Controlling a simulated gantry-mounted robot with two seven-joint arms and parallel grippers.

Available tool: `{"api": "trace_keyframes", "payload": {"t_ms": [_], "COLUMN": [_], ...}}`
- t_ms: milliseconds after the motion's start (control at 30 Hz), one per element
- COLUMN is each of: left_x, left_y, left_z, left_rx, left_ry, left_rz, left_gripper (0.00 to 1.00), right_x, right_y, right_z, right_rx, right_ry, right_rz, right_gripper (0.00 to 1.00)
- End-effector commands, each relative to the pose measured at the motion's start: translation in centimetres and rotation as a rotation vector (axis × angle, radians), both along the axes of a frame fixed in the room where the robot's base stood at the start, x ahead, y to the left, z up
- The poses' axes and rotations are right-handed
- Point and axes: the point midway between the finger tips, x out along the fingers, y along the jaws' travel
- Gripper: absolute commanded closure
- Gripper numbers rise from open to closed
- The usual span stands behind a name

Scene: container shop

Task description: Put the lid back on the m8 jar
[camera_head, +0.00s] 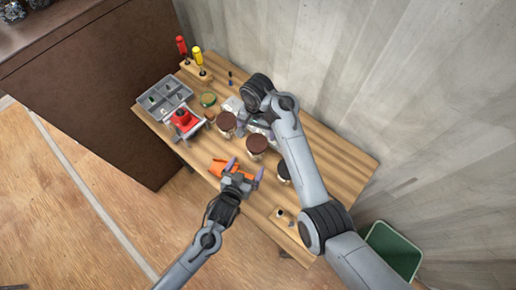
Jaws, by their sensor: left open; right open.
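Two jars with brown lids stand mid-table, one jar (227,120) left of my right gripper and the other jar (257,145) just below it. A dark-topped jar (283,171) is partly hidden by my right arm. No label is readable, so I cannot tell which is the m8 jar. A loose lid cannot be made out. My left gripper (245,167) is open over the table's front part, close to an orange object (220,166). My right gripper (260,124) is open among the jars, its fingers largely hidden by its own wrist.
A grey compartment tray (178,86), a red device (184,121) and a round green-rimmed item (208,99) are at the left. Red and yellow screwdrivers (198,58) stand in a wooden holder at the back. A green bin (395,249) is at the right. The table's right end (345,160) is clear.

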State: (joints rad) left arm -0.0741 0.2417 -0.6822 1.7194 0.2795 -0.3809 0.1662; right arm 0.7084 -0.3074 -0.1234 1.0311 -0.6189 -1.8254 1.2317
Motion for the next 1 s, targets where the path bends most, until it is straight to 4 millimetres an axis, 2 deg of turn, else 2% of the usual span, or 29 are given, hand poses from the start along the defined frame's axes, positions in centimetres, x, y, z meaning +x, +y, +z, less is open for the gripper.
{"api": "trace_keyframes", "payload": {"t_ms": [567, 767, 1000], "left_x": [0.6, 2.6, 5.9], "left_y": [-0.2, -1.0, -2.2], "left_z": [-0.3, -1.0, -2.6], "left_rx": [0.000, 0.000, 0.002], "left_ry": [-0.008, -0.008, -0.006], "left_rz": [-0.001, -0.001, -0.002], "left_gripper": [0.00, 0.00, 0.00], "right_x": [0.1, 0.1, 0.1], "right_y": [0.2, 0.2, 0.2], "right_z": [0.1, 0.1, 0.1], "right_rx": [-0.002, -0.002, -0.002], "right_ry": [0.001, 0.001, 0.001], "right_rz": [0.000, -0.001, 0.000], "right_gripper": [0.00, 0.00, 0.00]}}
